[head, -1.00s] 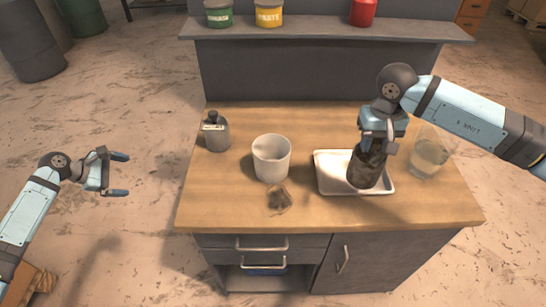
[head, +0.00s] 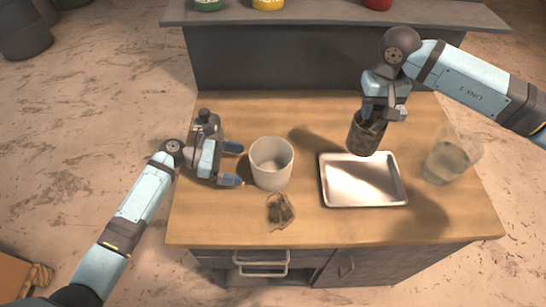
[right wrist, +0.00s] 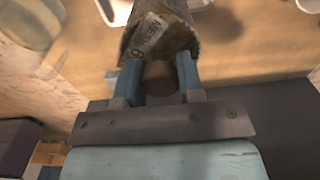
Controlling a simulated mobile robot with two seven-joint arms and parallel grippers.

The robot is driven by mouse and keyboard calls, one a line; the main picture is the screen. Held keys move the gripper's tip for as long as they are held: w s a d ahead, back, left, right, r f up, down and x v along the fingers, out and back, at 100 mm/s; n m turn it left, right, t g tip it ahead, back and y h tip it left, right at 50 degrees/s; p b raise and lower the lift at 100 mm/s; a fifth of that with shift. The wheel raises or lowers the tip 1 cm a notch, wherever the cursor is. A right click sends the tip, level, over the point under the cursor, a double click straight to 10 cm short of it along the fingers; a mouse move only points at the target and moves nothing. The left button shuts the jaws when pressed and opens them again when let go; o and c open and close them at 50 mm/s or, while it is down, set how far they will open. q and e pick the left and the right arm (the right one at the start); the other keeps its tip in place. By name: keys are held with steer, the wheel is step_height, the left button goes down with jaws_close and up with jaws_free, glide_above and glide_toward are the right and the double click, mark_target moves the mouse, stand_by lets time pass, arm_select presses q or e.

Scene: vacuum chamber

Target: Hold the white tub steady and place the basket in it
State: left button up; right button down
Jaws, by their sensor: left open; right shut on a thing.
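The white tub (head: 271,170) stands upright on the wooden worktop, left of the metal tray, with its open top facing up. My left gripper (head: 237,165) is open just to the left of the tub, its two fingers pointing at the tub's wall with a small gap. My right gripper (head: 383,112) is shut on the dark, brown-grey basket (head: 365,136) and holds it above the back edge of the tray. In the right wrist view the basket (right wrist: 160,40) shows a pale printed label between the fingers (right wrist: 159,75); its far end is out of view.
The metal tray (head: 363,196) lies right of the tub and looks empty. A glass beaker (head: 452,157) stands right of it. A crumpled brown thing (head: 280,210) lies in front of the tub. A grey bottle (head: 205,126) stands behind my left gripper. A raised shelf (head: 330,14) crosses the back.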

mark_target(268, 169)
arm_select(q)
steer(key=b+x, duration=0.2)
steer(key=x, duration=0.3)
steer(key=shift+s+a+f+b, duration=0.1)
steer(key=shift+f+b, duration=0.05)
steer(key=shift+b, duration=0.15)
arm_select(e)
step_height(268, 169, down, 3)
steer(key=shift+s+r, duration=0.1)
steer(key=shift+s, duration=0.05)
arm_select(q)
steer(key=x, duration=0.3)
steer(key=shift+r+p, duration=0.2)
steer(key=shift+p, duration=0.1)
arm_select(e)
steer(key=shift+r, duration=0.3)
arm_select(q)
steer(key=shift+d+f, duration=0.2)
steer(key=shift+d, duration=0.4)
arm_select(e)
steer(key=shift+r, duration=0.1)
arm_select(q)
steer(key=shift+d+f, duration=0.1)
steer(key=shift+d, duration=0.05)
steer(key=shift+c, duration=1.3)
